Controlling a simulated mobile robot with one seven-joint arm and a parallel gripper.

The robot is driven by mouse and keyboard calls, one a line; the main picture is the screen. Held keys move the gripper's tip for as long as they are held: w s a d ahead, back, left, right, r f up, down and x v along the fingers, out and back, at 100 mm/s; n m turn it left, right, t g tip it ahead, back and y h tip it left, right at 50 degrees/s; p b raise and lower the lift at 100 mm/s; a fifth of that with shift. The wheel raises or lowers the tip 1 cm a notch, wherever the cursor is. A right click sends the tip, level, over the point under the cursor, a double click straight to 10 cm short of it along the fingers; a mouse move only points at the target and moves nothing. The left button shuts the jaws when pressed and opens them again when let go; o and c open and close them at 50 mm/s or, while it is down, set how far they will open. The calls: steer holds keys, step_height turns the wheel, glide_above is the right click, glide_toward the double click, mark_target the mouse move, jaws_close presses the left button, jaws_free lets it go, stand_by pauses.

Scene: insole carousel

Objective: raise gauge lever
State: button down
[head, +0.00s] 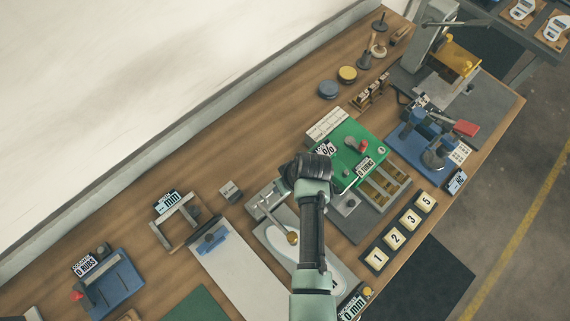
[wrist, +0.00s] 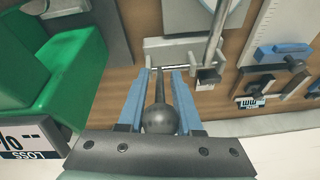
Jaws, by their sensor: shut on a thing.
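A dark grey ball-ended lever (wrist: 160,120), tapering to a thin stem, lies between the blue fingers of my gripper (wrist: 161,80) in the wrist view. My gripper is shut on it. The stem points to a grey metal bracket (wrist: 180,48) of the gauge. My gripper's fingers and the lever's held end are hidden in the head view.
A green box (head: 352,150) with a percent display stands right beside my gripper; it is also close at left in the wrist view (wrist: 65,65). A clipboard-like white board (head: 232,265) and a grey frame (head: 176,222) stand to the left. Numbered tiles (head: 395,238) lie at right.

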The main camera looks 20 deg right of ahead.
steer(key=shift+w+a+r+g+h, duration=0.1)
steer(key=shift+w+r+g+h, duration=0.15)
steer(key=shift+w+g, duration=0.35)
steer(key=g, duration=0.1)
steer(key=w+g+h+b, duration=0.1)
steer(key=g+b, duration=0.1)
steer(key=shift+w+a+g, duration=0.25)
steer(key=shift+a+g, duration=0.05)
steer(key=shift+w+a+b, duration=0.25)
steer(key=shift+w+b, duration=0.4)
stand_by(0.3)
steer(key=c, duration=0.7)
jaws_free()
step_height(320, 180, up, 13)
steer(key=w, duration=0.1)
steer(key=shift+w+a, duration=0.2)
